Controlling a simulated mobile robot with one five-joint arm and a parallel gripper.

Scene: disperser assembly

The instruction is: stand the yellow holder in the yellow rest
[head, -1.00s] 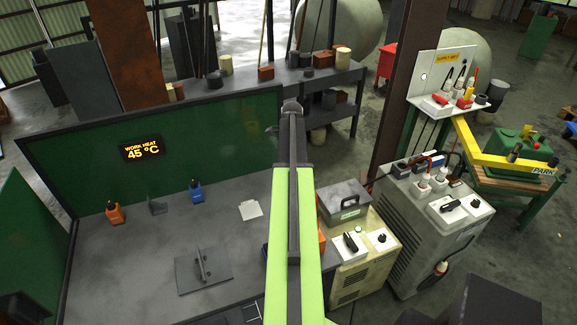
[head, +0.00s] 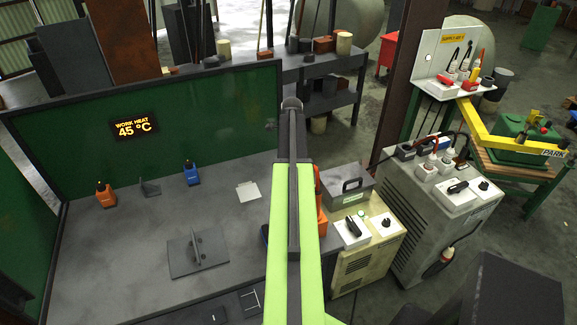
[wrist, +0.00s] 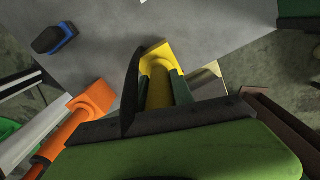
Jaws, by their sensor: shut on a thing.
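In the wrist view the yellow holder (wrist: 159,88) lies between the jaws of my gripper (wrist: 160,76), which is shut on it. A yellow block-like end (wrist: 157,53) shows just beyond the fingertips, over the grey table. I cannot tell whether this end is part of the holder or a separate yellow rest. In the head view my green arm hides the gripper and the holder. No separate yellow rest can be made out there.
On the grey bench (head: 120,260) stand orange (head: 105,195) and blue (head: 192,173) pieces and a grey plate (head: 197,254). A power unit (head: 365,260) stands right.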

